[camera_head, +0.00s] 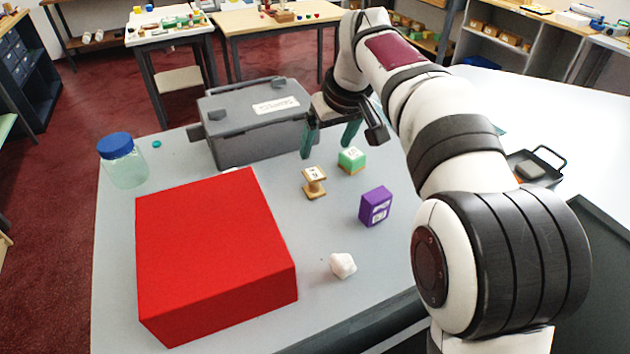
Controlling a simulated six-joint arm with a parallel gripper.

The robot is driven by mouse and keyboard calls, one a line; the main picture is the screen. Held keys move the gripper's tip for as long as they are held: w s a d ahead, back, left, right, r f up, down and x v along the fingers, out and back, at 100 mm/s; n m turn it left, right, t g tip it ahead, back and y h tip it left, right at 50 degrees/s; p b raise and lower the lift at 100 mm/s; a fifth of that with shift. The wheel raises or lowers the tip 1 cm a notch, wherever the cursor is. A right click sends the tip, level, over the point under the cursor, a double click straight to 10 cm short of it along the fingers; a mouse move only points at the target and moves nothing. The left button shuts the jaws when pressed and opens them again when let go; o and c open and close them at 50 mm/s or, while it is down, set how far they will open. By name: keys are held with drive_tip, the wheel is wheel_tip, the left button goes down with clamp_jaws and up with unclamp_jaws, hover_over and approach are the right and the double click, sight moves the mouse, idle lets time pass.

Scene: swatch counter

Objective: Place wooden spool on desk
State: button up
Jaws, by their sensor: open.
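The wooden spool (315,183) stands upright on the grey desk (118,262), right of the big red box. It is tan with flared ends and a marked label on top. My gripper (328,148) is open and empty, with two green fingers pointing down. It appears just behind and above the spool, near the grey case. I cannot tell its exact height above the desk. Nothing is between the fingers that I can see.
A red box (215,250) fills the front left. A grey case (255,120) and a blue-lidded jar (122,160) stand behind. A green cube (351,160), purple block (375,206) and white faceted piece (343,265) surround the spool's right side. Bare desk lies between them.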

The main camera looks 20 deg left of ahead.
sight(315, 175)
drive_tip(key=x, duration=1.5)
drive_tip(key=shift+w, duration=0.1)
clamp_jaws()
